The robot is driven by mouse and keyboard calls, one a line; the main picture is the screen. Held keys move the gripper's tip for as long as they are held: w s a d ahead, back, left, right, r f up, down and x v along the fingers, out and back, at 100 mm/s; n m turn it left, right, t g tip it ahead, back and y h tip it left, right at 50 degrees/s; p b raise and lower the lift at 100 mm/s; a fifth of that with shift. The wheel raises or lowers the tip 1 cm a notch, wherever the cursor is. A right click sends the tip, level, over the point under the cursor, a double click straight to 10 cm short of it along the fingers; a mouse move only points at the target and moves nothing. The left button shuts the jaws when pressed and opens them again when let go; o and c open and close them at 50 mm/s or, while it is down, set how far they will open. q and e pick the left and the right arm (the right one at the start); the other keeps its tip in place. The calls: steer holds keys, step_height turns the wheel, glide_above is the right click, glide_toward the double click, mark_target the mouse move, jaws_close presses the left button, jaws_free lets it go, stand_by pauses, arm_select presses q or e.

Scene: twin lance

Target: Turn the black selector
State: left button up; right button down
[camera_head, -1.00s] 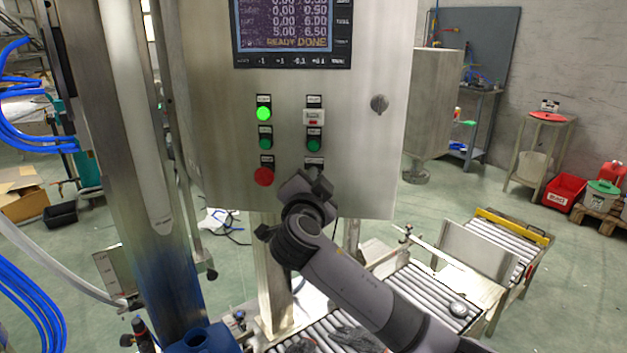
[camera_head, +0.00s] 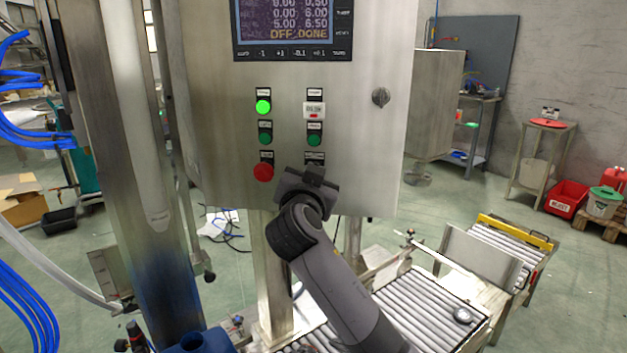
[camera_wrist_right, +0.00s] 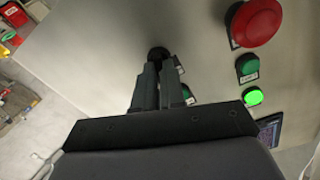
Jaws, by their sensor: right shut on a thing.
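The black selector (camera_wrist_right: 158,54) sits on the grey control panel (camera_head: 362,150). It is the dark round knob just beyond my fingertips in the right wrist view; in the head view my gripper covers it, below a small label (camera_head: 314,157). My right gripper (camera_wrist_right: 158,80) is shut on the selector, its two fingers close together against the panel. In the head view the right gripper (camera_head: 310,178) reaches up to the panel's lower part from below. My left gripper is not in view.
A red button (camera_head: 263,172), green buttons (camera_head: 314,139) and a lit green lamp (camera_head: 263,106) are close by. A screen (camera_head: 290,25) above reads "OFF DONE". A grey knob (camera_head: 380,97) is at right. A roller conveyor (camera_head: 420,305) lies below.

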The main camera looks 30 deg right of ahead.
steer(key=shift+w+a+f+n+p, duration=0.1)
steer(key=shift+n+p, duration=0.45)
steer(key=shift+n, duration=1.6)
steer(key=shift+a+n+p, duration=0.1)
steer(key=shift+n+p, duration=0.45)
steer(key=shift+n, duration=1.55)
steer(key=shift+w+a+f+n+p, duration=0.1)
steer(key=shift+n+p, duration=0.45)
steer(key=shift+n, duration=1.6)
steer(key=c, duration=1.2)
jaws_free()
steer(key=shift+r, duration=0.1)
steer(key=shift+b+v, duration=0.85)
steer(key=shift+v, duration=2.8)
